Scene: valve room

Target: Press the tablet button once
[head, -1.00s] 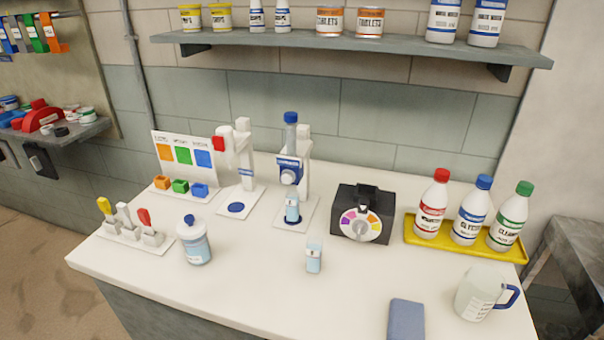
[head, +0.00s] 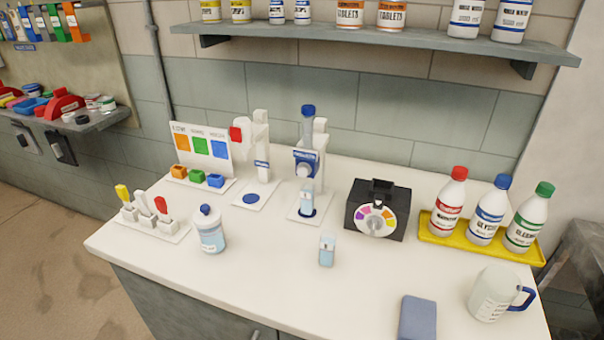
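A white panel (head: 218,163) with orange, green and blue squares stands at the back left of the counter. In front of it are an orange block (head: 179,171), a green block (head: 196,176) and a blue block (head: 215,180), which look like push buttons. The words above the squares are too small to read surely, so I cannot tell which is the tablet button. Beside it is a white stand (head: 260,150) with a red part on its left and a blue disc on its base. A second white stand (head: 320,145) holds a blue-capped tube over a small bottle. Neither gripper is in view.
A black box with a coloured dial (head: 376,209) and a yellow tray (head: 440,241) of capped bottles stand on the right. A pump bottle (head: 210,231), small bottle (head: 327,249), measuring jug (head: 496,293) and lever block (head: 150,220) stand forward. The counter (head: 260,290) front is largely clear.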

